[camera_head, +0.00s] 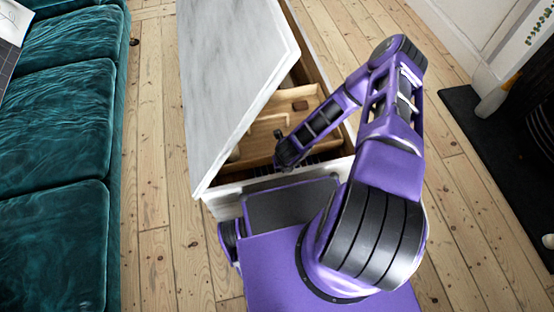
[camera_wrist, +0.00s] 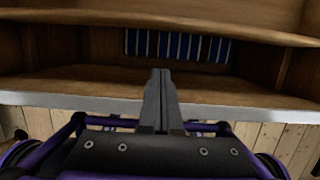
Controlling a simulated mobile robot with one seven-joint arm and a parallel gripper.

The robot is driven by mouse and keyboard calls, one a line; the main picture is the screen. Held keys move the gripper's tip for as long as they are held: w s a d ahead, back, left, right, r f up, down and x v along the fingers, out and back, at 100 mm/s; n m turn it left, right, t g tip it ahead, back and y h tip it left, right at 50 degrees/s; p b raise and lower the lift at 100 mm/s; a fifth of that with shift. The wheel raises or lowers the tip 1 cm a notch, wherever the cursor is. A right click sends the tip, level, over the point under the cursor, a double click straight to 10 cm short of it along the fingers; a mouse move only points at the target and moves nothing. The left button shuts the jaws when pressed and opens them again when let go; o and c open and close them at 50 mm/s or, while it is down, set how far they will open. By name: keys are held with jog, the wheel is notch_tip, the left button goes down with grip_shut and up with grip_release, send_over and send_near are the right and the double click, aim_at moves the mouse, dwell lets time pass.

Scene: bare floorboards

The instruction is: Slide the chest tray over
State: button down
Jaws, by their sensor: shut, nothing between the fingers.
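The chest (camera_head: 232,187) is white outside with wooden walls inside, and its pale lid (camera_head: 235,75) stands raised and tilted to the left. The light wooden tray (camera_head: 268,140) sits inside, with low dividers and a small brown block (camera_head: 300,105) in it. In the wrist view a wooden edge, which looks like the tray (camera_wrist: 150,17), crosses the top of the picture. My gripper (camera_head: 281,148) is over the near part of the chest opening. Its fingers (camera_wrist: 161,75) are together and empty, and I cannot tell whether they touch the tray.
A blue-and-white striped item (camera_wrist: 178,45) lies deeper in the chest. The chest's pale front rim (camera_wrist: 50,99) is close under my gripper. A teal sofa (camera_head: 60,160) stands at left and a dark mat (camera_head: 480,135) lies at right. Bare floorboards (camera_head: 160,150) run between.

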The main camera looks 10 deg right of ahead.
jog(key=w+f+b, duration=0.1)
jog(key=w+f, duration=0.4)
jog(key=shift+w+f+b, duration=0.2)
jog(key=shift+w+b, duration=0.1)
jog(key=shift+w, duration=0.05)
jog(key=w, duration=1.2)
jog(key=shift+w, duration=0.35)
send_over(266, 121)
jog(key=s, duration=0.1)
jog(key=shift+s+a+r, duration=0.1)
jog(key=shift+a+r, duration=0.05)
jog(key=shift+a, duration=0.25)
jog(key=shift+w+d, duration=0.3)
jog(key=shift+w, duration=0.3)
